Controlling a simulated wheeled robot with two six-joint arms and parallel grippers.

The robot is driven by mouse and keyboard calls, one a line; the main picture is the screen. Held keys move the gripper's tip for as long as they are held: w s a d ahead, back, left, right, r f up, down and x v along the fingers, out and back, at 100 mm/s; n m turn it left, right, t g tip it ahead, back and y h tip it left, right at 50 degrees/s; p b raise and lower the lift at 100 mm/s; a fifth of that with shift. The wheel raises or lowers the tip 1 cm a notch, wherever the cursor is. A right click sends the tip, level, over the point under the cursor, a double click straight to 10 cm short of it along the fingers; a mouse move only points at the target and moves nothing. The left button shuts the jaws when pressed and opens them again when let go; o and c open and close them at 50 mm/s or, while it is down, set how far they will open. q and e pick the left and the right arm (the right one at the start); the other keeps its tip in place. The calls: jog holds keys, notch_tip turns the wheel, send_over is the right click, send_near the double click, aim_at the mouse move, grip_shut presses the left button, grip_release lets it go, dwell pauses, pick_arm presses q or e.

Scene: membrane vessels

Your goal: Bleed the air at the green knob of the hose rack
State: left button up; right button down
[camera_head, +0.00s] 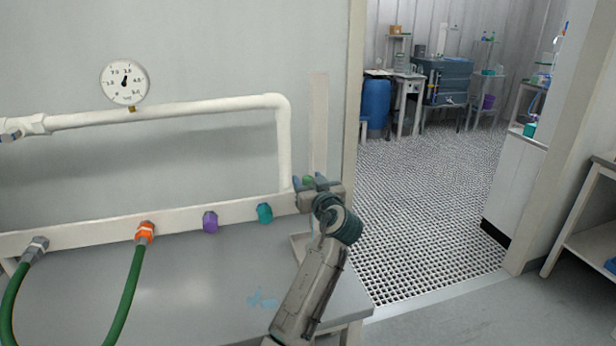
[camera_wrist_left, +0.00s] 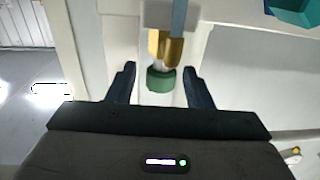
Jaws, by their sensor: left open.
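The hose rack (camera_head: 180,222) is a pale rail along the wall with several coloured fittings. The green knob (camera_head: 308,181) shows small at its right end in the head view. In the left wrist view the green knob (camera_wrist_left: 160,80) sits under a brass fitting (camera_wrist_left: 165,47). My left gripper (camera_head: 315,184) is at this end of the rail. In the wrist view the open fingers of my left gripper (camera_wrist_left: 163,86) stand on either side of the knob, with a gap visible on each side. My right gripper is out of view.
A white pipe (camera_head: 180,113) with a round gauge (camera_head: 125,83) runs above the rail. Orange (camera_head: 145,232), purple (camera_head: 210,222) and teal (camera_head: 265,213) fittings sit along it. Green hoses (camera_head: 125,298) hang at left over a grey bench (camera_head: 190,290). A doorway opens at right.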

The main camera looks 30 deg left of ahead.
pick_arm(q)
jog(key=shift+w+a, duration=0.15)
jog(key=shift+a, duration=0.2)
jog(key=c, duration=0.9)
jog(key=shift+c, duration=0.2)
